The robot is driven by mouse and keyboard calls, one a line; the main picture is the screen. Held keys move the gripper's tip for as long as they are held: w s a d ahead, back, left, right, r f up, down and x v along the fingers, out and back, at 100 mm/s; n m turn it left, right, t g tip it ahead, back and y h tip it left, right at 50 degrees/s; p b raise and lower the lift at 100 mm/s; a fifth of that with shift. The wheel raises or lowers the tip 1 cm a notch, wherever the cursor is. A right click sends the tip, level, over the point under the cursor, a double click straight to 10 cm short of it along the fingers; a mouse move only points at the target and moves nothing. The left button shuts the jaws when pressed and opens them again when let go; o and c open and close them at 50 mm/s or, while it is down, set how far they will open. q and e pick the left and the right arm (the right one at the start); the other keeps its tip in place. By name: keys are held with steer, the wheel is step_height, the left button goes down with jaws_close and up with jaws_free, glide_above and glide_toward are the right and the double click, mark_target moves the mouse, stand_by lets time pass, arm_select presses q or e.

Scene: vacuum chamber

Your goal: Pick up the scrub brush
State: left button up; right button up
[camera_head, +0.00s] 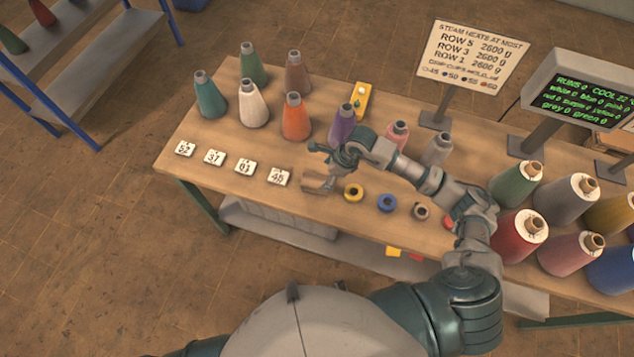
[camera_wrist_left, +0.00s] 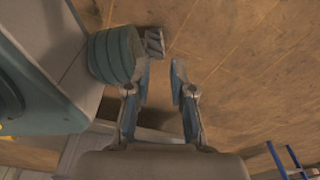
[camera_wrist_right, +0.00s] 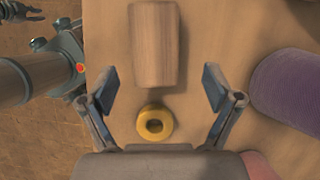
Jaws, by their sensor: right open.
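A light wooden block (camera_wrist_right: 155,45), which may be the scrub brush, lies on the table; no bristles show. In the head view the wooden piece (camera_head: 314,182) is at the table's front edge, right of the number cards. My right gripper (camera_head: 322,166) is over the table close to it. In the right wrist view this gripper (camera_wrist_right: 170,82) is open and empty, its fingers spread wide, with the block ahead between their lines. My left gripper (camera_wrist_left: 161,70) shows only in its wrist view, open and empty above the floor.
A yellow ring (camera_wrist_right: 155,123) lies just nearer than the block. A purple cone (camera_head: 342,126) stands beside the right gripper. Number cards (camera_head: 244,167) line the front edge to the left. A blue ring (camera_head: 387,203) and large yarn cones (camera_head: 520,236) are to the right.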

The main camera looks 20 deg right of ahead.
mark_target(321, 180)
steer(key=x, duration=0.4)
steer(key=shift+s+a+f, duration=0.1)
steer(key=shift+s+f, duration=0.15)
steer(key=shift+f, duration=0.25)
arm_select(q)
steer(key=shift+s+a+f, duration=0.1)
steer(key=shift+s+a, duration=0.05)
steer(key=shift+s, duration=0.6)
arm_select(e)
steer(key=c, duration=1.3)
